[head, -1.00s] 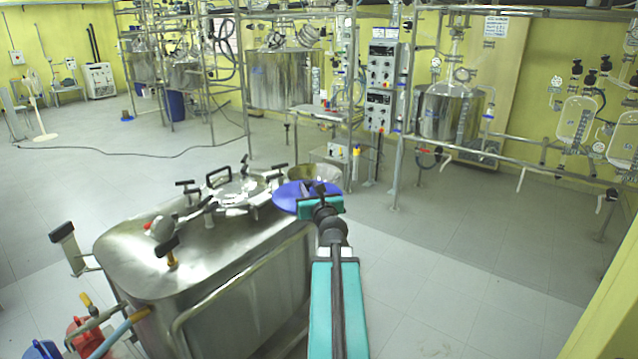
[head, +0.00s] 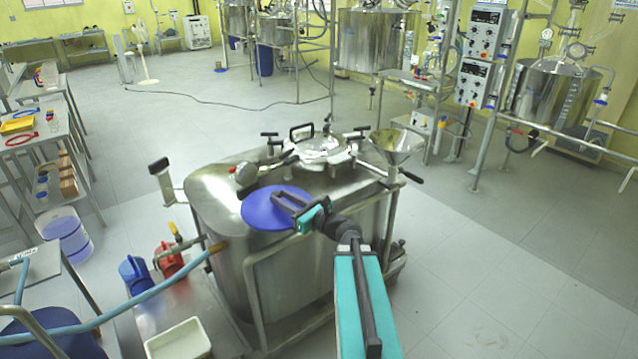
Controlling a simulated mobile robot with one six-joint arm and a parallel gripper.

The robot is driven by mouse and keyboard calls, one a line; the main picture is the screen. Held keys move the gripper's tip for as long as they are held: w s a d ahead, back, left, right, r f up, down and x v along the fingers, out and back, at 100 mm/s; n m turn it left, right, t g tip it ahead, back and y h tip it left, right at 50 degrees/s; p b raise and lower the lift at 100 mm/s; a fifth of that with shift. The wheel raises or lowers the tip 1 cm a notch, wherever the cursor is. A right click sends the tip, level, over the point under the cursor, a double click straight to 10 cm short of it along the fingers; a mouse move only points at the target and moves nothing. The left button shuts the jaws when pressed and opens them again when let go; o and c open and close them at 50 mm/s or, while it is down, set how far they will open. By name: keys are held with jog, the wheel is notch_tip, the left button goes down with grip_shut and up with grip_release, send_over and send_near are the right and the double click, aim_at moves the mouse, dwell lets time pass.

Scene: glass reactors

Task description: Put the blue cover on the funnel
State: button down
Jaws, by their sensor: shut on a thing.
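The blue cover (head: 266,209) is a flat round disc. My gripper (head: 294,207) is shut on it at its right side and holds it in front of the steel vessel's near side, left of the funnel. The funnel (head: 397,146) is a metal cone, wide end up, at the right rear of the vessel. Its mouth is uncovered. The cover and the funnel are clearly apart. The cover hides part of the vessel's top and front edge.
The steel vessel (head: 222,192) has a round clamped hatch (head: 319,150) with black handles. Red (head: 170,260) and blue (head: 134,274) containers stand at its left. A blue hose (head: 150,301) crosses the lower left. Open floor (head: 490,245) lies to the right.

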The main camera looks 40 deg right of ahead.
jog(key=s+a+f+n+g+y, duration=0.1)
jog(key=s+a+n+g+y, duration=0.1)
jog(key=a, duration=1.1)
jog(key=s+a+f+n+g+y, duration=0.2)
jog(key=a+n+g+y, duration=0.3)
jog(key=a, duration=0.8)
jog(key=n+y, duration=0.1)
jog(key=y, duration=0.2)
jog(key=shift+a+f+y, duration=0.15)
jog(key=shift+a+y, duration=0.15)
jog(key=shift+a, duration=0.1)
jog(key=shift+a, duration=0.15)
